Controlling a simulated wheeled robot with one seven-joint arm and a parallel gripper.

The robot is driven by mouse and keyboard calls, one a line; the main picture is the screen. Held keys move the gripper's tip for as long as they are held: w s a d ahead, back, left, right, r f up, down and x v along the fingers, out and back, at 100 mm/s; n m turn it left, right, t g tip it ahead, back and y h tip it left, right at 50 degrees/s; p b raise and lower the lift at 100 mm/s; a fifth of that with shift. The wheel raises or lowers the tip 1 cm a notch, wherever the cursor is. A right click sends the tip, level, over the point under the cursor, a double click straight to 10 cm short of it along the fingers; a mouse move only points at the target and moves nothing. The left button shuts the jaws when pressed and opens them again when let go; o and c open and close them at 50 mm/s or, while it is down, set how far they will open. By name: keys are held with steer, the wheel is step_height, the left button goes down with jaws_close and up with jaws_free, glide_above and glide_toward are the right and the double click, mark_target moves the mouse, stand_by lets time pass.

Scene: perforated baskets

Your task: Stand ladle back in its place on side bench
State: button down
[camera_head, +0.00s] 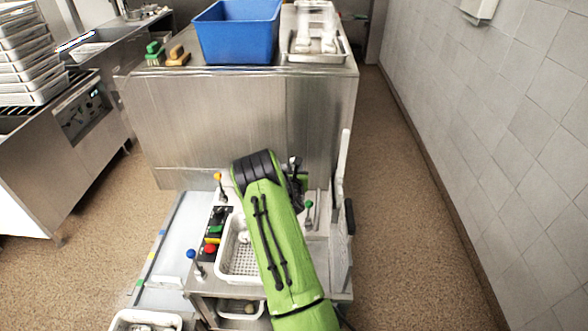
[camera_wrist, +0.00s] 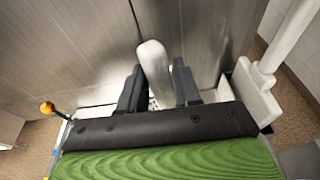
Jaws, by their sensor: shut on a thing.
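My gripper (camera_wrist: 157,72) has its two dark fingers on either side of a pale, round-ended handle (camera_wrist: 152,52), which I take to be the ladle's. It is shut on this handle, which points up and away between the fingers. The ladle's other end is hidden behind the gripper. In the head view my green arm reaches over the cart, and my gripper (camera_head: 296,170) is mostly hidden at its far end. A steel bench (camera_head: 245,115) stands just beyond; I cannot tell which surface is the side bench.
A blue bin (camera_head: 238,35), brushes (camera_head: 165,54) and a metal tray (camera_head: 318,55) are on the steel bench. A perforated white basket (camera_head: 236,262) and upright coloured-knob levers are on the cart. A white post (camera_head: 344,165) stands right of my gripper. Floor is clear along the right wall.

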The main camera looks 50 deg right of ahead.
steer(key=shift+f, duration=0.55)
steer(key=shift+f+b, duration=0.45)
steer(key=shift+b, duration=0.15)
steer(key=c, duration=0.7)
jaws_free()
steer(key=b+v, duration=0.6)
steer(key=v, duration=0.9)
steer(key=shift+s+a+r+b, duration=0.15)
steer(key=shift+a+r+b, duration=0.1)
steer(key=shift+b, duration=0.1)
